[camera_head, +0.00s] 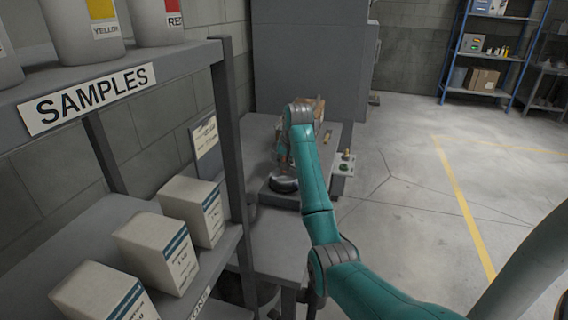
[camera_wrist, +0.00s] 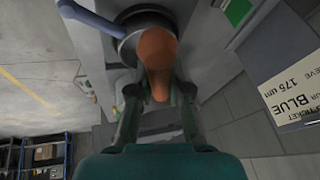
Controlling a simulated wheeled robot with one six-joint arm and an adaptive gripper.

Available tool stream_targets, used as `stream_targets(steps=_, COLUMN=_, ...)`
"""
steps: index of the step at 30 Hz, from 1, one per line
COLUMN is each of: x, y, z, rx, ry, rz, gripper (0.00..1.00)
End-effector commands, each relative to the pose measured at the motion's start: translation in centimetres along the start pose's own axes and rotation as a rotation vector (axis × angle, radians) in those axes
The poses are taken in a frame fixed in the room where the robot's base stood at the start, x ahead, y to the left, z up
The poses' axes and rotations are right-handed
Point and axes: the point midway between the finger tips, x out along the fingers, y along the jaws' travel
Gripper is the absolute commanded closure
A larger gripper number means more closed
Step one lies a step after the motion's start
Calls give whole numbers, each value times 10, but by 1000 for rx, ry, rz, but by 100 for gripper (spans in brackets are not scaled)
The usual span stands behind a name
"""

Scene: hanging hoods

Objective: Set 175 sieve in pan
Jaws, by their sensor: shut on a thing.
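In the wrist view my gripper (camera_wrist: 158,88) is shut on an orange-brown rounded piece (camera_wrist: 157,50), which narrows toward the fingers. Beyond it is a round grey metal vessel (camera_wrist: 130,42), partly hidden by the orange piece; I cannot tell whether this is the pan or a sieve, or whether the two touch. In the head view a round dark vessel with a pale rim (camera_head: 284,185) sits on a grey base on the bench, just below my gripper (camera_head: 283,158), which is small and partly hidden by my arm. No sieve can be told apart for certain.
A ticket (camera_wrist: 290,85) reading "SIEVE 175 um" and "BLUE" shows at the right of the wrist view. A blue-grey bar (camera_wrist: 92,18) crosses near the vessel. The samples shelf (camera_head: 235,130) with white boxes (camera_head: 160,250) stands left of my arm. Open floor (camera_head: 410,200) lies right.

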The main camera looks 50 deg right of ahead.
Motion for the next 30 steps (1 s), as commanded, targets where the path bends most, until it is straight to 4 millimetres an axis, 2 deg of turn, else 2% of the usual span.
stream_targets(steps=18, x=40, y=9, z=16, rx=0, ry=0, rz=0, gripper=100)
stream_targets(steps=30, x=44, y=9, z=18, rx=0, ry=0, rz=0, gripper=100)
